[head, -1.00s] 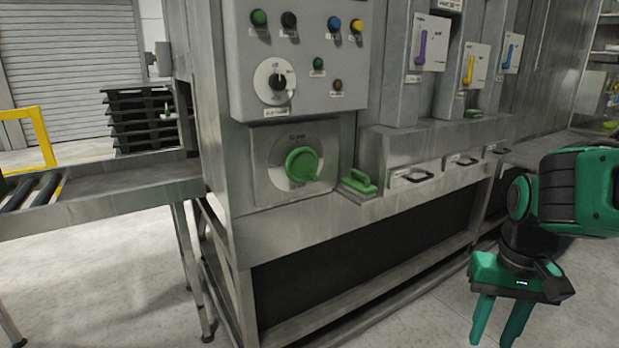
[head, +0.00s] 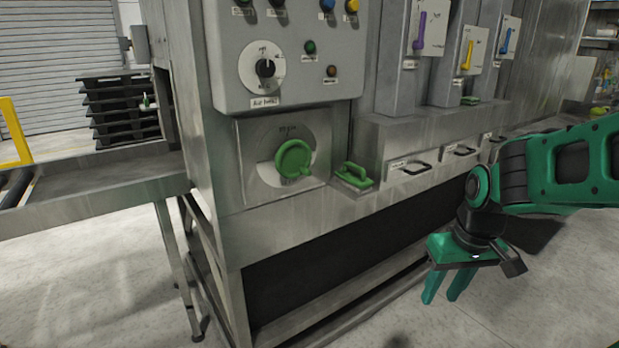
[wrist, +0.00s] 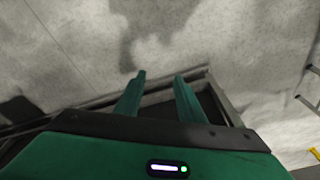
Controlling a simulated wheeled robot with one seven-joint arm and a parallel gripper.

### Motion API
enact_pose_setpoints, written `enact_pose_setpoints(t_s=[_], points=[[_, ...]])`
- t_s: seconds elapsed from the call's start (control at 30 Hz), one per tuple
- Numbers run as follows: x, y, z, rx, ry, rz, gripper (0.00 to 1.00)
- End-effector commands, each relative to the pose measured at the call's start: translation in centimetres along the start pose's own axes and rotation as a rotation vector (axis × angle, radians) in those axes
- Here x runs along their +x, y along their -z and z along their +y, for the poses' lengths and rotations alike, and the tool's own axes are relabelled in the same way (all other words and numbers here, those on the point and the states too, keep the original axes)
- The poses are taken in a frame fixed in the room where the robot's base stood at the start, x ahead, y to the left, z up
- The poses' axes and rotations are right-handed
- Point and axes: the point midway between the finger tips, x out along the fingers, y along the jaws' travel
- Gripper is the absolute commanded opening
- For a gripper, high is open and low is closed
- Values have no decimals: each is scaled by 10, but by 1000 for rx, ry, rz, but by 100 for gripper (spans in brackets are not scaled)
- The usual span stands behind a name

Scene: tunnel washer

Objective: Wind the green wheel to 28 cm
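The green wheel (head: 293,160) is a round knob on a square metal plate (head: 257,140) on the machine's front, below the grey control panel. A scale shows around it, but its marks are too small to read. My gripper (head: 441,287) is to the right of the wheel and lower, in front of the machine, pointing down. Its two fingers are apart with nothing between them. In the wrist view the open fingers (wrist: 158,90) point toward the floor and a dark frame low on the machine. The wheel is not in the wrist view.
A green-handled block (head: 353,176) sits on the ledge right of the wheel. The control panel (head: 290,75) has a black dial and several coloured buttons. Drawer handles (head: 408,168) and coloured levers (head: 421,32) are further right. A roller conveyor (head: 90,195) is at left.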

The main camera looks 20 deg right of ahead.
Motion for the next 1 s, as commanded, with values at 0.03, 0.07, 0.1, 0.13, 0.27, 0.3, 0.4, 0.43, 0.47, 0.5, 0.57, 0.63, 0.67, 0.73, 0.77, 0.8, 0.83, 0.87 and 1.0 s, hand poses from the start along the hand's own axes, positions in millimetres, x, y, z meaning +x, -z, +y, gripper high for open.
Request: enact_pose_setpoints(t_s=[0.03, 0.07, 0.1, 0.13, 0.27, 0.3, 0.4, 0.43, 0.47, 0.5, 0.57, 0.63, 0.67, 0.73, 0.77, 0.8, 0.83, 0.87, 1.0], points=[[14, 22, -14, -102, 29, 45, 36], [22, 36, -25, -169, 52, 81, 36], [30, 54, -40, -255, 84, 133, 36], [36, 67, -52, -314, 109, 174, 36], [53, 118, -110, -524, 230, 373, 36], [54, 133, -128, -572, 266, 444, 36], [49, 167, -168, -649, 354, 630, 36], [46, 177, -178, -661, 375, 690, 36], [41, 187, -188, -666, 396, 751, 36], [34, 200, -198, -664, 419, 831, 36], [21, 219, -207, -643, 443, 948, 36], [5, 239, -210, -598, 454, 1071, 36], [-2, 247, -210, -574, 455, 1118, 36], [-15, 263, -204, -513, 447, 1208, 36], [-20, 269, -200, -487, 442, 1240, 36], [-26, 275, -195, -455, 433, 1275, 36], [-29, 279, -191, -432, 427, 1297, 36], [-32, 283, -187, -414, 420, 1315, 36], [-39, 293, -177, -361, 400, 1360, 36]])
